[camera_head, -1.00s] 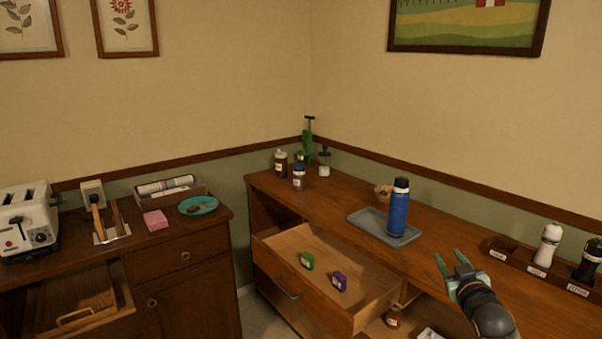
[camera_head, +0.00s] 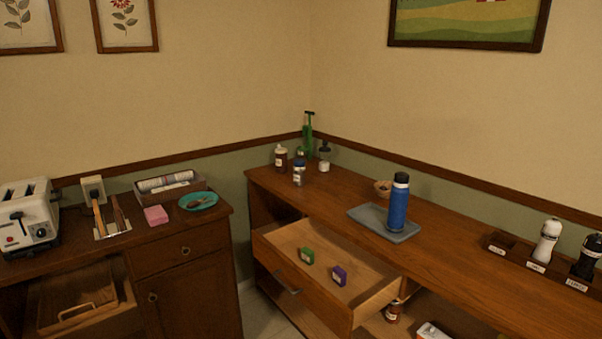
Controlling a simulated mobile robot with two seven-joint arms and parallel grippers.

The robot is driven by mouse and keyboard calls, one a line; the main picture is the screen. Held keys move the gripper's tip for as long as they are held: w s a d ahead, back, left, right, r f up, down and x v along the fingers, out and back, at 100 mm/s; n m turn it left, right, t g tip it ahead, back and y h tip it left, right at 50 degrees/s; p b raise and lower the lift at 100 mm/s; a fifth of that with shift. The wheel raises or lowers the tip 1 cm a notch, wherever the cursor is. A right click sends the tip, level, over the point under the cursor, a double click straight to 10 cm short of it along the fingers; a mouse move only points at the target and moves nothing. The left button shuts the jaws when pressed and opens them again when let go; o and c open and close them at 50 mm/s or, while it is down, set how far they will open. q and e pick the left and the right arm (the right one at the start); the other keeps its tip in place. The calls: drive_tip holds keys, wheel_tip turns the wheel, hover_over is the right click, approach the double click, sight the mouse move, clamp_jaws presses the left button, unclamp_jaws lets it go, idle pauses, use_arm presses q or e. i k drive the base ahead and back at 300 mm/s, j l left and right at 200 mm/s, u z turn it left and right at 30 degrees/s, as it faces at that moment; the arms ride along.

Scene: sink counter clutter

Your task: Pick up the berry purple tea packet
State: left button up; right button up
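The purple tea packet (camera_head: 339,275) lies in the open drawer (camera_head: 290,243) of the right-hand counter. A green packet (camera_head: 307,256) lies in the same drawer, just to its left and apart from it. Nothing covers the purple packet. Neither of my grippers shows in the head view now.
The drawer juts out from the counter (camera_head: 450,275). A blue bottle (camera_head: 398,203) stands on a grey tray (camera_head: 365,217) above it. A rack with white and black shakers (camera_head: 547,242) stands at the right. The left counter holds a toaster (camera_head: 27,219) and a teal plate (camera_head: 198,201).

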sight(340, 276)
drive_tip(key=i+j+z, duration=0.35)
drive_tip(key=j, duration=0.25)
drive_tip(key=i+j+z, duration=0.2)
drive_tip(key=j, duration=0.2)
drive_tip(key=i+j+z, duration=0.2)
drive_tip(key=j, duration=0.15)
